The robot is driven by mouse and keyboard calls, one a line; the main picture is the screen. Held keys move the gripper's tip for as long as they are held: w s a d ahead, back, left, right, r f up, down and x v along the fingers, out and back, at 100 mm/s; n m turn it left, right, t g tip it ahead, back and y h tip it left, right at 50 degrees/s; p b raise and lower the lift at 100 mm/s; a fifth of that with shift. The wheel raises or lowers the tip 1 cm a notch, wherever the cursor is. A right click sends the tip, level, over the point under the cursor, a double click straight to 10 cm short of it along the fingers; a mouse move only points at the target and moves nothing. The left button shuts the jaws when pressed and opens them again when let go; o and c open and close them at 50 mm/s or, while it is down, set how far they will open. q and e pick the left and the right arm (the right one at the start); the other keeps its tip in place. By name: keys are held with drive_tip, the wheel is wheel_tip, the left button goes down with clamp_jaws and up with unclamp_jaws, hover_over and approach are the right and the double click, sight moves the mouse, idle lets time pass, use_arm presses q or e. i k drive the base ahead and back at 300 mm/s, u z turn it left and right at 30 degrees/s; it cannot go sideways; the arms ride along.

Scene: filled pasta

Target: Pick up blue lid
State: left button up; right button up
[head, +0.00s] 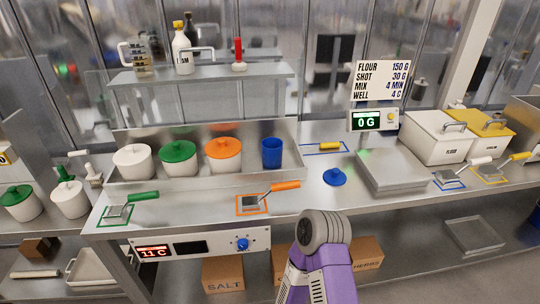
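The blue lid (334,177) is a small round lid with a knob on top. It lies on the metal counter, left of the silver scale platform (392,172). The open blue container (272,153) stands in the metal tray to its left, with no lid on it. A purple link of one of my arms with a grey round joint rises from the bottom edge, in front of the counter and below the lid. Neither gripper shows in the picture.
The tray (120,185) also holds white, green-lidded and orange-lidded pots. Green-handled (143,197) and orange-handled (285,187) scoops lie on outlined spots at the counter's front. The scale display (366,120) reads 0 G. White (436,138) and yellow-lidded bins stand right. Counter around the lid is clear.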

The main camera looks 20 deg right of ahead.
sight(335, 177)
drive_tip(key=z, duration=1.45)
drive_tip(key=k, duration=1.15)
drive_tip(key=z, duration=1.05)
drive_tip(key=i, duration=1.35)
drive_tip(key=u, duration=0.4)
drive_tip(key=i, duration=1.1)
drive_tip(key=u, duration=1.05)
